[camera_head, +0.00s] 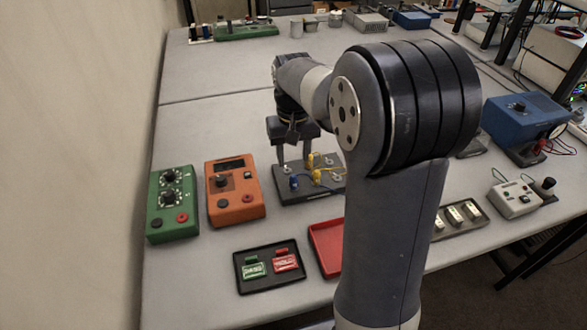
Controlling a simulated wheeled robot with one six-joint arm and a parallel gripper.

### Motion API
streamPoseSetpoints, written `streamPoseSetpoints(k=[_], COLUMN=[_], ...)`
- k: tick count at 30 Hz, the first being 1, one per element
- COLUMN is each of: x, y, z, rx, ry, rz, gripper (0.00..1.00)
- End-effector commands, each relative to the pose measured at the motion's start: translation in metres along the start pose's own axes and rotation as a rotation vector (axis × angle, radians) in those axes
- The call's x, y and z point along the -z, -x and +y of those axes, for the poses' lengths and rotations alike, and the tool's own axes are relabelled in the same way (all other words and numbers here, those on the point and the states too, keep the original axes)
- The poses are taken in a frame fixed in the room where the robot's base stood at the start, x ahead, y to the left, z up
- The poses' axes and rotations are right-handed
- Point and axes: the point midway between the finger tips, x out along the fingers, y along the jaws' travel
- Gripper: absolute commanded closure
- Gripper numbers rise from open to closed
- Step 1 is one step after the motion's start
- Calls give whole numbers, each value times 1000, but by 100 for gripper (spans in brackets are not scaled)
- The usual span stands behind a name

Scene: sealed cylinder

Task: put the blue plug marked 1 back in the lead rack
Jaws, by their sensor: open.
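The lead rack (300,194) is a dark grey block near the middle of the table, partly hidden by my arm. A blue plug (294,182) sits at its left part; a mark on it is too small to read. Yellow plugs (311,160) with a yellow lead sit to its right on the same block. My gripper (293,163) is open and points down over the rack's back left part, its fingertips close to the block, behind the blue plug. I cannot tell whether a finger touches anything. The right part of the rack is hidden.
A green box (173,203) and an orange meter (235,190) stand left of the rack. In front lie a black tray (270,283) with a green and a red tag, and a red tray (326,246). Right are a white box (515,199) and a blue box (520,122).

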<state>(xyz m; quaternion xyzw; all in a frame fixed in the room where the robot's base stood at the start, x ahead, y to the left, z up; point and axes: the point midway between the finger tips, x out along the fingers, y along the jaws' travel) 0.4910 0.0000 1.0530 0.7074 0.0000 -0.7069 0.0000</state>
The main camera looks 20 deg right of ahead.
Motion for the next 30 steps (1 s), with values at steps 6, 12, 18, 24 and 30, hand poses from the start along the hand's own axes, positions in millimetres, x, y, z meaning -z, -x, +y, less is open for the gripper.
streamPoseSetpoints(k=[6, 12, 18, 24, 30], x=[0, 0, 0, 0, -1], y=[27, 32, 32, 20, -13], z=[0, 0, 0, 0, 0], rx=[0, 0, 0, 0, 0], ry=[0, 0, 0, 0, 0], rz=[1, -2, -2, -4, -7], gripper=[54, 54, 54, 54, 54])
